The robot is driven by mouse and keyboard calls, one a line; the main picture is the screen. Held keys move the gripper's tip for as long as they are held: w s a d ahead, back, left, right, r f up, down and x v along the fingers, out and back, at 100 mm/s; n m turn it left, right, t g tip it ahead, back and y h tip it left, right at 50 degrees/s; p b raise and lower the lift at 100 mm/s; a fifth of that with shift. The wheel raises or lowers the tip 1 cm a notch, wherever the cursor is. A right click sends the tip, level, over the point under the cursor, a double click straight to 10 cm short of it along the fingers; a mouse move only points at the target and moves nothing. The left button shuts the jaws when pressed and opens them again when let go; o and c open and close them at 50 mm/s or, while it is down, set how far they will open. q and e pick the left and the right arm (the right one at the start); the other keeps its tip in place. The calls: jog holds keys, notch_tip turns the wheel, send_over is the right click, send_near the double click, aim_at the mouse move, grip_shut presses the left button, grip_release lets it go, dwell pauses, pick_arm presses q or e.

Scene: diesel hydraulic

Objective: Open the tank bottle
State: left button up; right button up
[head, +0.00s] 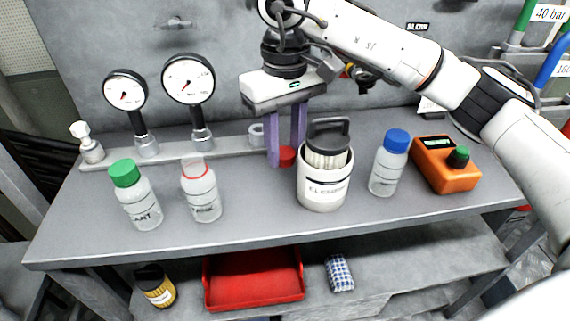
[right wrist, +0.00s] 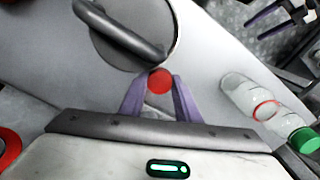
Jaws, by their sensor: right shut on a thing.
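The bottle with a red ring at its neck (head: 201,190) stands upright on the bench, left of centre. It has no cap on it, and its label is too blurred to read surely. It also shows at the right of the right wrist view (right wrist: 262,108). My right gripper (head: 285,161) points down behind and left of the white canister, shut on a red cap (head: 287,155). The cap sits between the fingertips in the right wrist view (right wrist: 160,81). I cannot tell if it touches the bench. My left gripper (right wrist: 254,30) shows only in the right wrist view, fingers apart and empty.
A white canister (head: 322,192) with a dark handle stands close to my right gripper. A green-capped bottle (head: 136,198), a blue-capped bottle (head: 389,165), an orange meter (head: 447,172) and two gauges (head: 189,80) are also on the bench. A red tray (head: 253,282) lies on the shelf below.

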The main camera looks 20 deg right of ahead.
aim_at(285, 152)
notch_tip(285, 152, down, 4)
jog(key=shift+f, duration=0.25)
pick_arm(q)
jog(key=shift+w, duration=0.3)
pick_arm(e)
jog(key=shift+f, duration=0.15)
jog(key=o, duration=1.1)
pick_arm(q)
jog(key=shift+s+f, duration=0.2)
pick_arm(e)
jog(key=shift+o, duration=0.2)
